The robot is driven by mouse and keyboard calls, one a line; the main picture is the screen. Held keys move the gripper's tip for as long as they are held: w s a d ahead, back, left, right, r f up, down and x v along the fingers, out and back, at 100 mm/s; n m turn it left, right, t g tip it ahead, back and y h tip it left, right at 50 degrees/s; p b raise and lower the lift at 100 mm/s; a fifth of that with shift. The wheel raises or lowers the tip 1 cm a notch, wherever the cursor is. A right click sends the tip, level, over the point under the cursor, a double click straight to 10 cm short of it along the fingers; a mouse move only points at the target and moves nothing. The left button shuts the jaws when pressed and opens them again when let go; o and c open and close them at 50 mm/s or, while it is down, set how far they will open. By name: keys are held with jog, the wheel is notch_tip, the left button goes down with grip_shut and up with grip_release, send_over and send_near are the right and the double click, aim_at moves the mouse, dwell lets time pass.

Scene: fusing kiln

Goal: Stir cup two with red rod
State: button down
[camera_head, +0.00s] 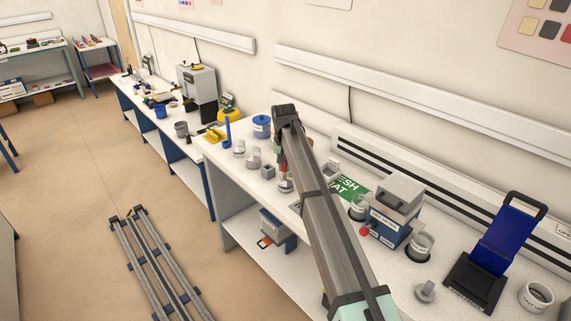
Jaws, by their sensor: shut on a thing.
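My arm reaches across the bench, and my gripper (282,158) points down beside it, partly hidden by the arm link. It is shut on the red rod (283,168), of which only a short red piece shows. The rod is directly over or in a small pale cup (286,185); I cannot tell how deep its tip is. Other small cups stand in a row to the left: a near one (268,172), a middle one (253,161) and a far one (239,148). Their numbers are too small to read, so I cannot tell which is cup two.
A blue lidded pot (262,127) and a yellow holder (214,135) stand beyond the cups. A blue stand (502,240) is further right. The wall is close behind.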

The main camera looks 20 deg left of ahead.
jog(key=shift+s+d, duration=0.1)
jog(key=shift+s, duration=0.1)
jog(key=shift+p, duration=0.3)
dwell(2.3)
jog(key=shift+w+p, duration=0.15)
jog(key=shift+p, duration=0.15)
